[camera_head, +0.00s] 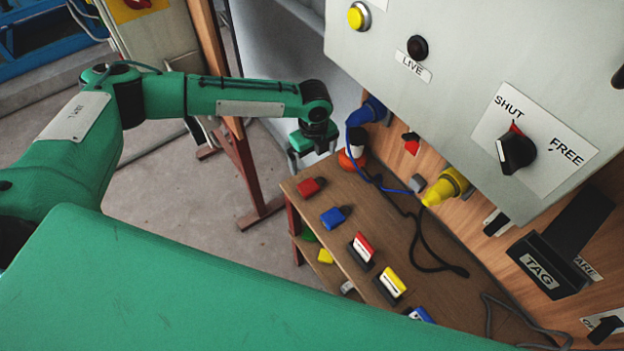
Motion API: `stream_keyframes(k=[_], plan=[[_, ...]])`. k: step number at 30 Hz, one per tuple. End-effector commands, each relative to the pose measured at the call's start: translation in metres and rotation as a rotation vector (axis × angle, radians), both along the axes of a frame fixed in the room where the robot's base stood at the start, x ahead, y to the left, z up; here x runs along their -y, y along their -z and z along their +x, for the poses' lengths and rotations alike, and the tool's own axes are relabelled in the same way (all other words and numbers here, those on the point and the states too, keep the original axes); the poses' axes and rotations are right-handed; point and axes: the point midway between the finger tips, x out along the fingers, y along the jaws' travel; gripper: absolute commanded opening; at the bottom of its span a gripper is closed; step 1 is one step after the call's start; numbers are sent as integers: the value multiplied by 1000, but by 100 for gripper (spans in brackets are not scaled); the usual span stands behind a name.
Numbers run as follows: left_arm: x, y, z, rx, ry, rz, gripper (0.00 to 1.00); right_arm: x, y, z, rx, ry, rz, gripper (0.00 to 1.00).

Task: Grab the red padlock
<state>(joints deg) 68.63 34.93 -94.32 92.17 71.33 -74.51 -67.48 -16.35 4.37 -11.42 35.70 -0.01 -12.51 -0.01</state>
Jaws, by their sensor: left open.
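The red padlock (310,187) lies at the far left end of the wooden shelf top, its dark shackle pointing right. My left gripper (312,152) hangs at the end of my green left arm, just beyond the padlock in the picture. It is open, pointing down, and apart from the padlock. Nothing shows between its fingers. My right gripper is out of view.
A blue padlock (333,217) lies near the red one. Red-and-white (362,248) and yellow-and-white (391,283) tags stand along the shelf (385,215). A yellow plug (446,187) and dark cables sit on the right. A grey panel (450,95) overhangs.

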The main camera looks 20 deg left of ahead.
Motion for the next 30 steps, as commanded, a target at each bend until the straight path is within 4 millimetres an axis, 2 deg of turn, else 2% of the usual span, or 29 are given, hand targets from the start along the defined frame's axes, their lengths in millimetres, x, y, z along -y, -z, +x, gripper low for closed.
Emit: stream_keyframes(k=[3,7,10,14,18,24,30], plan=[[0,24,-1,-3,-1,3,100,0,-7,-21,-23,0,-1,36],[0,47,-1,-3,-1,2,100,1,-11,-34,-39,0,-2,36],[0,58,0,-1,0,1,100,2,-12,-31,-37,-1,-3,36],[0,65,-1,0,1,1,100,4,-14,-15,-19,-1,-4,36],[-1,78,-1,-2,0,3,100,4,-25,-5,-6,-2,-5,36],[-1,106,-1,-1,0,2,100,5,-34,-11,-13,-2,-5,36],[-1,117,-1,1,0,1,100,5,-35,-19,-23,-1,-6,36]])
